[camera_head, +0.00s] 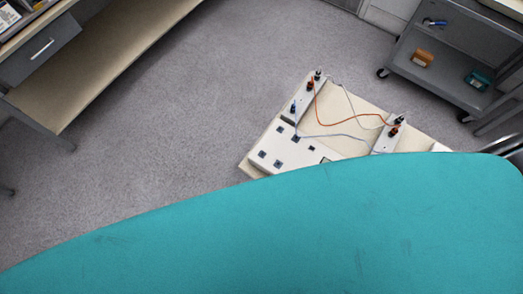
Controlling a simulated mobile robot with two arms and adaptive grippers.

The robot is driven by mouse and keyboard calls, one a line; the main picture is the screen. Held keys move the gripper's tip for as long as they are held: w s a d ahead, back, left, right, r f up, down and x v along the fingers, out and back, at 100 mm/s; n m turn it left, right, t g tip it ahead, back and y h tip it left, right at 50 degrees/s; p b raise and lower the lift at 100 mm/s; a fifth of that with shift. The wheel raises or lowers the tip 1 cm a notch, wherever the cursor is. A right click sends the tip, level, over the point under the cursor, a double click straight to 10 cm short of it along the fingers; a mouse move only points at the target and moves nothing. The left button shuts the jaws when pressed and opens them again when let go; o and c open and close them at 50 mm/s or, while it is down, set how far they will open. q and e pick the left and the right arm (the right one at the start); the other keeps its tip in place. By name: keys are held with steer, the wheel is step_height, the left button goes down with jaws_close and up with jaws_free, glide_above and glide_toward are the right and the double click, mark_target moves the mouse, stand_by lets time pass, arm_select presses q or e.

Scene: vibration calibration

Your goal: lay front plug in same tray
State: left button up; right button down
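A cream board (368,104) lies at centre right with a white panel (290,153) and two grey connector strips, left (303,98) and right (388,137). Dark plugs stand on the left strip (310,86) and right strip (394,131), with orange, blue and pale cables between the strips. I cannot tell which plug is the front one. No tray is clearly recognisable. Neither of my grippers is in view. The board's near part is hidden.
A large teal surface (300,235) covers the bottom and hides what lies behind it. A grey shelf cart (450,55) at upper right holds an orange-brown item (423,58) and a teal item (479,80). A bench (110,60) stands upper left. Carpet between is clear.

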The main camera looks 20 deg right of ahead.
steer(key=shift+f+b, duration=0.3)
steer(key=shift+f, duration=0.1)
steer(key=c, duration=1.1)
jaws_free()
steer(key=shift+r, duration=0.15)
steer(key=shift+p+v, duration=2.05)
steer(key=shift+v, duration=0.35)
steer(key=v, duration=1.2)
